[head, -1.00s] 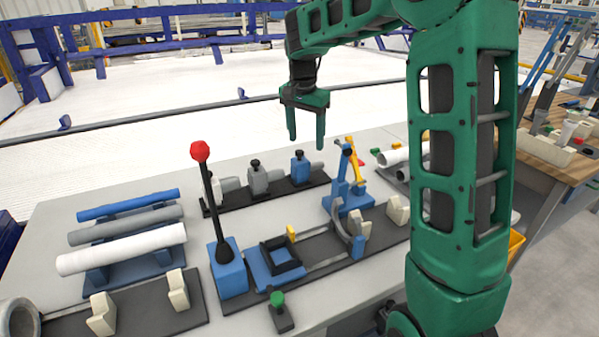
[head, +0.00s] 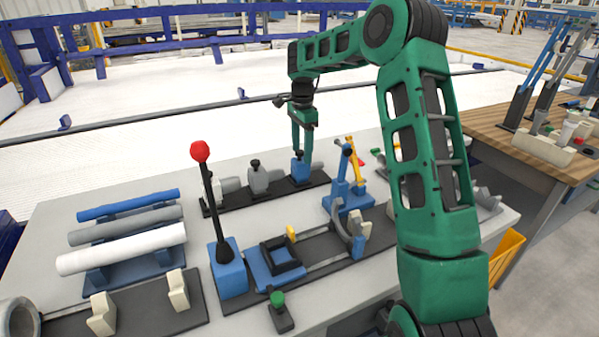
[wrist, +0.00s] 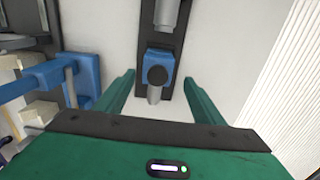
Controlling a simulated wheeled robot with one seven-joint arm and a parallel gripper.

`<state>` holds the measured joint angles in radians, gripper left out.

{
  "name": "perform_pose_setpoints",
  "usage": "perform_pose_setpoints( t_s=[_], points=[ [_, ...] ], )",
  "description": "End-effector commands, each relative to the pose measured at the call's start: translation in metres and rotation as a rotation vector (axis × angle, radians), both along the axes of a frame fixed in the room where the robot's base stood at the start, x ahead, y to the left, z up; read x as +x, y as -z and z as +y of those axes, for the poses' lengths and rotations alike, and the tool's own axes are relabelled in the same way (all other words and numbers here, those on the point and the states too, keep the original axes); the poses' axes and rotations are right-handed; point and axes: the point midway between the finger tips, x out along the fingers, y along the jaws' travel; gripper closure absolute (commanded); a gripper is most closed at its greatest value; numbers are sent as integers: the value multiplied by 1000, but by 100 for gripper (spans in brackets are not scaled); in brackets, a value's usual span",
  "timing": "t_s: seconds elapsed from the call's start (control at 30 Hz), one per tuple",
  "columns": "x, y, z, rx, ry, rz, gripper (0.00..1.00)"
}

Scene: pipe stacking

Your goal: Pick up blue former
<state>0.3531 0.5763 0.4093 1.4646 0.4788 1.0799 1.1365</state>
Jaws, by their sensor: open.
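The blue former (head: 300,169) is a small blue block with a dark knob and a grey cylinder, at the right end of a dark rack (head: 266,191). In the wrist view the blue former (wrist: 158,62) lies ahead, between the lines of my fingers. My gripper (head: 302,150) is green, open and empty, with its fingers pointing down at the former. The wrist view also shows my gripper (wrist: 160,88) with its fingers spread to either side of the former's grey cylinder. I cannot tell whether a finger touches the former.
A grey former (head: 259,179) and a white former (head: 215,188) share the rack. A blue bending fixture with a yellow handle (head: 354,160) stands close at the right. A tall red-knobbed lever (head: 201,152) stands at the left front. Pipes (head: 122,249) lie on a blue stand further left.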

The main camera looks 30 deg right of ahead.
Motion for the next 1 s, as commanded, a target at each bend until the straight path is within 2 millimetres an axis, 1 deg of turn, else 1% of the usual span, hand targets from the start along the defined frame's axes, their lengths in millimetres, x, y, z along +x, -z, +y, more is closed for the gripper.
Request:
perform_pose_setpoints(
  t_s=[0.17,0.4,0.5,0.6,0.77,0.8,0.83,0.87,0.9,0.97,1.0],
  points=[
    [-1,11,1,0,-1,0,38],
    [-4,44,3,1,-1,2,38],
    [-4,53,3,0,-1,0,38],
    [-4,56,3,0,-1,-1,38],
    [-4,56,3,0,-1,-1,38],
    [-4,56,3,0,-1,-1,40],
    [-4,56,3,0,-1,-1,47],
    [-4,56,3,0,-1,-1,54],
    [-4,55,3,0,-1,-1,64],
    [-4,55,3,0,-1,-1,78],
    [-4,55,3,0,-1,-1,88]
  ],
)
